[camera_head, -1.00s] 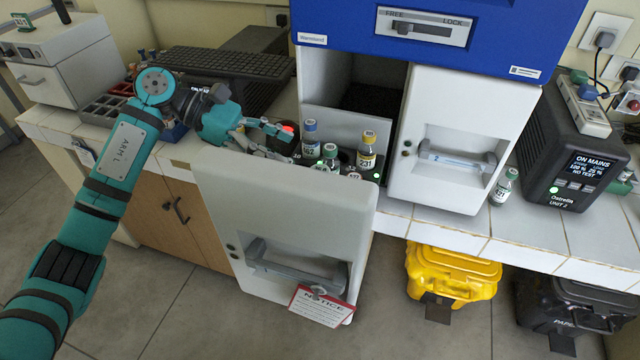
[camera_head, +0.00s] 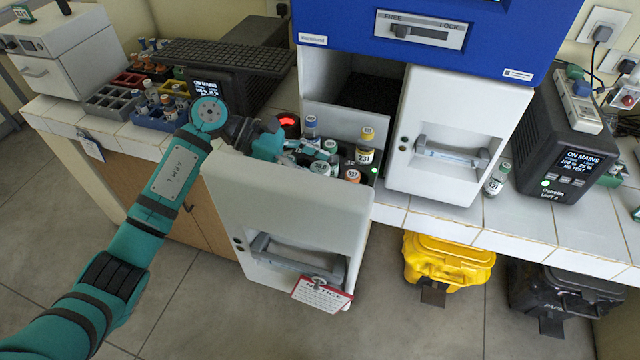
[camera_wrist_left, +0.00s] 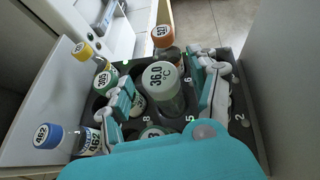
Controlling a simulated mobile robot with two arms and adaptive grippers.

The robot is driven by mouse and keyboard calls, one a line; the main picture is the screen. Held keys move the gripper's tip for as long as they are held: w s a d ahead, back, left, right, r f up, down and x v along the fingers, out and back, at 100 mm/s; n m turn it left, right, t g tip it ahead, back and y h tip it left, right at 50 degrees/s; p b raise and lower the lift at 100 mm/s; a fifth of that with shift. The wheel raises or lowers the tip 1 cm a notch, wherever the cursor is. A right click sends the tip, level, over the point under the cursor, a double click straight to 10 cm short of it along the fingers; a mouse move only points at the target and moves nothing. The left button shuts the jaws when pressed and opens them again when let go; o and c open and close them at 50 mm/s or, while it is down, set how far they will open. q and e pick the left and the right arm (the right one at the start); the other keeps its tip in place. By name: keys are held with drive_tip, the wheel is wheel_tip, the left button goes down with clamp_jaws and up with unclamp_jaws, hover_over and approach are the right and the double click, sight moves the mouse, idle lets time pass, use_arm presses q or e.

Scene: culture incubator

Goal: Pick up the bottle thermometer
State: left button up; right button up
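The bottle thermometer (camera_wrist_left: 162,88) has a pale green cap reading 36.0 °C in the left wrist view. It stands in a numbered dark rack (camera_wrist_left: 240,128) among other bottles. My left gripper (camera_wrist_left: 168,92) is open, with one finger on each side of the thermometer and visible space towards the right finger; contact on the left is unclear. In the head view the left gripper (camera_head: 302,158) reaches over the rack in the pulled-out drawer, and the cap there (camera_head: 320,168) appears to be the thermometer's. My right gripper is not in view.
Close by stand a blue-capped bottle (camera_wrist_left: 68,138), a green-capped 309 bottle (camera_wrist_left: 104,80), a yellow-capped bottle (camera_head: 366,146) and an orange-capped bottle (camera_wrist_left: 162,38). The open drawer front (camera_head: 285,215) and a white closed drawer (camera_head: 450,135) flank the rack.

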use_arm(q)
clamp_jaws()
drive_tip(key=shift+r, duration=0.15)
